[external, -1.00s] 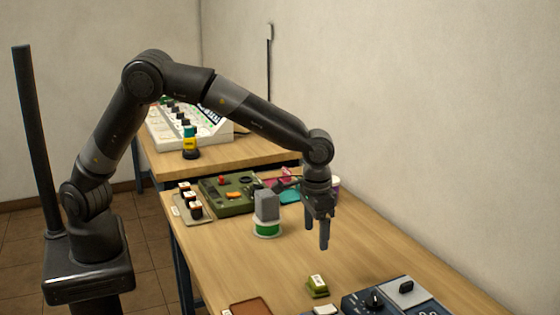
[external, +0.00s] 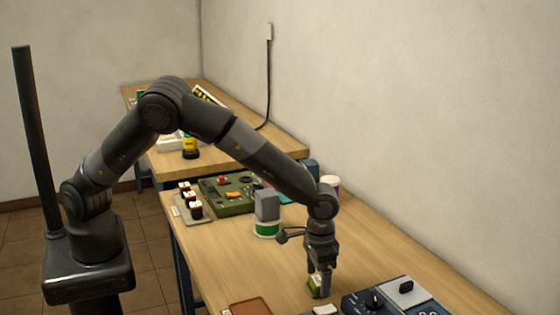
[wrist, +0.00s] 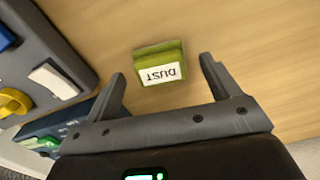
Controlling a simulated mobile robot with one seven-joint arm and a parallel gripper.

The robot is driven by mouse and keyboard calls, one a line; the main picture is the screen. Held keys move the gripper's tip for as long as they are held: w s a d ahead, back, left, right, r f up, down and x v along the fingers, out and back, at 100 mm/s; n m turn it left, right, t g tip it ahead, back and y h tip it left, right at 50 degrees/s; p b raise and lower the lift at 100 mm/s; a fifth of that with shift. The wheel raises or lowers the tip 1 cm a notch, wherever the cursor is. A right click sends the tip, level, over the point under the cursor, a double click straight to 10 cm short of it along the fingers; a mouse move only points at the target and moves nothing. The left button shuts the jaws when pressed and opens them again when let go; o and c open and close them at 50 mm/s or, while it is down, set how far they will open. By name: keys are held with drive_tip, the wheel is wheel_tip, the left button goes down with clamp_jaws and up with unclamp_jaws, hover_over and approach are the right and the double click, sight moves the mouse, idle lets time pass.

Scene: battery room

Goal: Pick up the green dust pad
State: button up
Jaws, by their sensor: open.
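The green dust pad (wrist: 160,55) is a small block with a white label reading "DUST". It lies on the wooden table, and in the wrist view it sits just beyond the fingertips, roughly centred between them. In the external view the pad (external: 314,288) is partly hidden behind my gripper (external: 322,285), which points down over it close to the table. In the wrist view my gripper (wrist: 162,75) is open, with one finger on each side and nothing held between them. I cannot tell the exact height of the fingertips above the table.
A dark blue control box (external: 388,297) with a knob stands close to the right of the pad. A small white block (external: 325,309) and a brown tray (external: 247,308) lie near the front. A green-and-white spool with a grey block (external: 267,207) stands behind; bare table (external: 220,265) lies left.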

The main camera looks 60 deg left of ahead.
drive_tip(key=shift+f, duration=0.95)
drive_tip(key=c, duration=1.1)
